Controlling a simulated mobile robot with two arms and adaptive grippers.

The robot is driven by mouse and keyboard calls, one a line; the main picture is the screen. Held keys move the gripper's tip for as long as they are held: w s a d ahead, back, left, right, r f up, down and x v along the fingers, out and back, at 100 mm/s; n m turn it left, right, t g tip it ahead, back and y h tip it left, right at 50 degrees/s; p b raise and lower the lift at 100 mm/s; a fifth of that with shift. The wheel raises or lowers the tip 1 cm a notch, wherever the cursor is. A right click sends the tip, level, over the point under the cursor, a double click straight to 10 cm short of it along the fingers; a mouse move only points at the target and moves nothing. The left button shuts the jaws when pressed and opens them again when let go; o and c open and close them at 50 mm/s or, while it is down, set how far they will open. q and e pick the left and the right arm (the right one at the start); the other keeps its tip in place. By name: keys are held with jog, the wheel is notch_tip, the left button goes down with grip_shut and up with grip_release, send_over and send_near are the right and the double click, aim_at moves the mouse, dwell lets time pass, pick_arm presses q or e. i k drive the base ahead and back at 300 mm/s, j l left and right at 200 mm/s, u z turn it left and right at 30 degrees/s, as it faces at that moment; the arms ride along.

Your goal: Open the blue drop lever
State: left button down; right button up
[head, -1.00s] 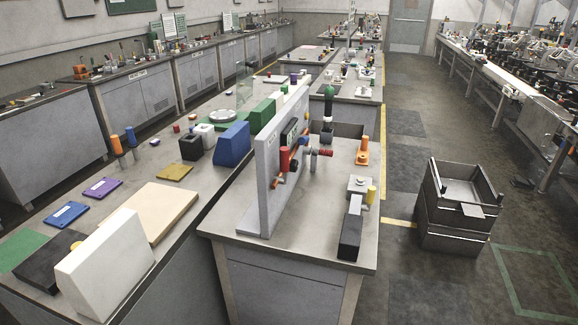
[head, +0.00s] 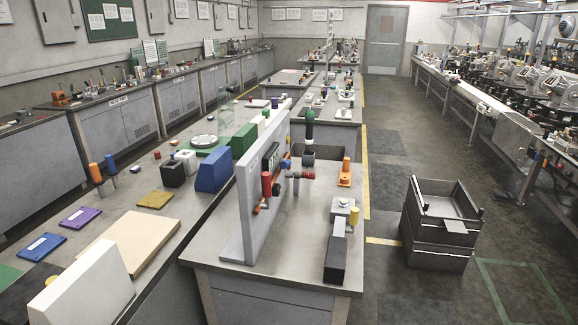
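A grey upright panel (head: 242,205) stands on the middle workbench (head: 285,248) with several handles on its right face. A small blue part (head: 286,164) shows on that face, next to orange and dark parts. It may be the blue drop lever, but it is too small and partly covered to tell its position. A red upright handle (head: 266,185) and a red horizontal grip (head: 302,175) are close to it. Neither of my grippers is in view.
A black block (head: 335,260), a grey block with a yellow cylinder (head: 354,217) and an orange fixture (head: 345,177) stand right of the panel. A blue wedge block (head: 214,170) is on the left bench. Stacked dark crates (head: 437,240) stand on the floor at right. Floor between is clear.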

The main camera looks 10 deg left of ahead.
aim_at(287, 163)
jog(key=i+l+u, duration=0.15)
jog(key=l+u, duration=0.2)
jog(key=i+l+u, duration=0.15)
jog(key=l+u, duration=0.2)
jog(key=i+l+u, duration=0.1)
jog(key=l+u, duration=0.25)
